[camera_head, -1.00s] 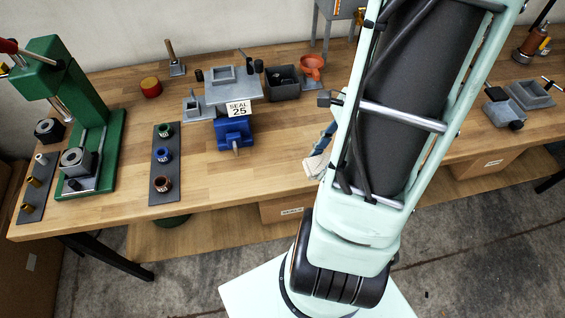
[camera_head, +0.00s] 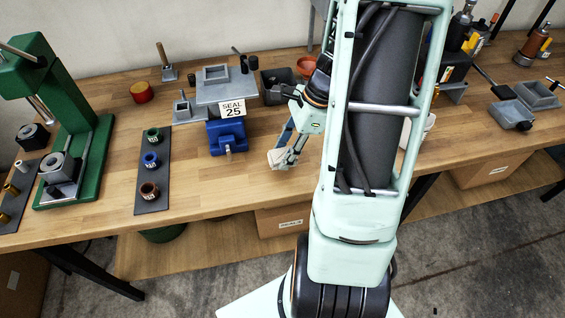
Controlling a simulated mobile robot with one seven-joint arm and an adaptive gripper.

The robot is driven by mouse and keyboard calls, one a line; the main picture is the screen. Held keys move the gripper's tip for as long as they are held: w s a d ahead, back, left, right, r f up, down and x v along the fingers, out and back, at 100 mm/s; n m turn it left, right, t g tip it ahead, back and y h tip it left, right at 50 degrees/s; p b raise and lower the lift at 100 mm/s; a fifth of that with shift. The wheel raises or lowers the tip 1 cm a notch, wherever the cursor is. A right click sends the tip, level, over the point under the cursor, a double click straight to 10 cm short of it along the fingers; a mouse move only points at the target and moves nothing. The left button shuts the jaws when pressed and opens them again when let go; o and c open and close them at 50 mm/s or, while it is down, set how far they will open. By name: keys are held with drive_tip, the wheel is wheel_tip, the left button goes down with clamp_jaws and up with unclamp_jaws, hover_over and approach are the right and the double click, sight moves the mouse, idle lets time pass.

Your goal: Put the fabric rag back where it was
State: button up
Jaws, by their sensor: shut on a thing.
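A small cream-coloured fabric rag (camera_head: 279,158) shows near the front middle of the bench, at the tips of my gripper (camera_head: 288,150). My gripper points down from the wrist and is shut on the rag. A blue strip runs along the gripper just above the rag. I cannot tell whether the rag touches the bench top or hangs a little above it. My large arm link hides the bench to the right of the gripper.
A dark strip (camera_head: 154,178) holds coloured rings. A green press (camera_head: 85,150) stands at far left. Grey trays (camera_head: 538,95) lie at right. Bare bench (camera_head: 225,180) lies left of the rag.

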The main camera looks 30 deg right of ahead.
drive_tip(key=shift+w+f, duration=0.2)
drive_tip(key=shift+f, duration=0.2)
drive_tip(key=shift+w+a+f+b, duration=0.1)
drive_tip(key=shift+w+f+b, duration=0.05)
drive_tip(key=shift+f+b, duration=1.45)
drive_tip(key=shift+r, duration=0.1)
drive_tip(key=o, duration=1.1)
drive_tip(key=shift+f, duration=0.2)
